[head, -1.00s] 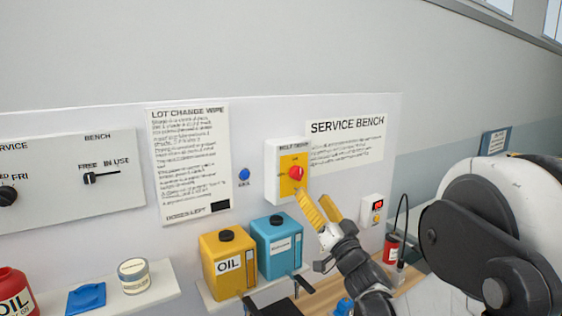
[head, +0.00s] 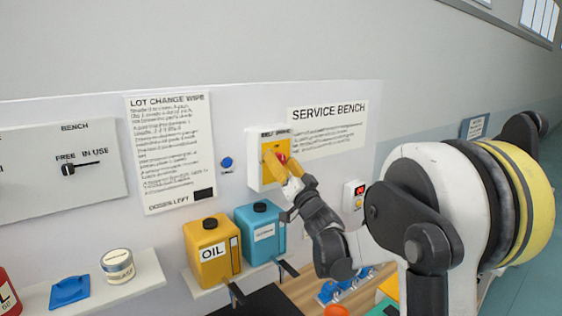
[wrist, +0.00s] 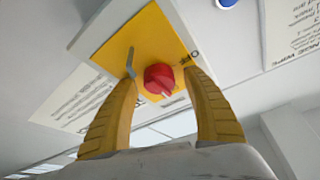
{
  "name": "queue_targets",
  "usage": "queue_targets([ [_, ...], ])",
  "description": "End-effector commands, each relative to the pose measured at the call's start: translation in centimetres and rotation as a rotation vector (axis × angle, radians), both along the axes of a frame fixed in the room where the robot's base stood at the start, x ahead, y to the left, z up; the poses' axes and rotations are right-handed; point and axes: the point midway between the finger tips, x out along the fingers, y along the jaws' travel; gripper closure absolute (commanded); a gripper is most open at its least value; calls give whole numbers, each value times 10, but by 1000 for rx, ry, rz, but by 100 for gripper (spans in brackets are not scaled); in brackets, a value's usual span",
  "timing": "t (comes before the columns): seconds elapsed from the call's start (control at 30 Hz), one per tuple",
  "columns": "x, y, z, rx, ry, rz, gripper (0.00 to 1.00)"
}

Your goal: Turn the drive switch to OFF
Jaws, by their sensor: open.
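The drive switch is a red rotary knob (head: 282,158) on a yellow plate in a white wall box (head: 254,172) labelled as a belt drive. In the wrist view the red knob (wrist: 158,80) has a pale pointer mark at its lower edge. OFF lettering (wrist: 191,57) shows upside down beside it. My gripper (head: 281,164) is at the box, with its yellow fingers in front of the plate. In the wrist view my gripper (wrist: 160,76) is open, one finger on each side of the knob. I cannot tell whether either finger touches it.
A blue button (head: 226,163) is left of the box. A yellow oil can (head: 207,260) and a teal can (head: 258,238) stand on a shelf below. A small control box (head: 353,196) is at right.

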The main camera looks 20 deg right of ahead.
Motion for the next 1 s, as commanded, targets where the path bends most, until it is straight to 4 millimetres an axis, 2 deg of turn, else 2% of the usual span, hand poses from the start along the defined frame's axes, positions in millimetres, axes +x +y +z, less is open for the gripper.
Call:
queue_targets([
  [0.03, 0, 0, 0, 0, 0, 0, 46],
  [0.1, 0, 0, 0, 0, 0, 0, 68],
  [0.2, 0, 0, 0, 0, 0, 0, 95],
  [0.67, 0, -1, 0, -44, -9, -1, 95],
  [1.0, 0, -1, -1, -274, -54, 0, 95],
])
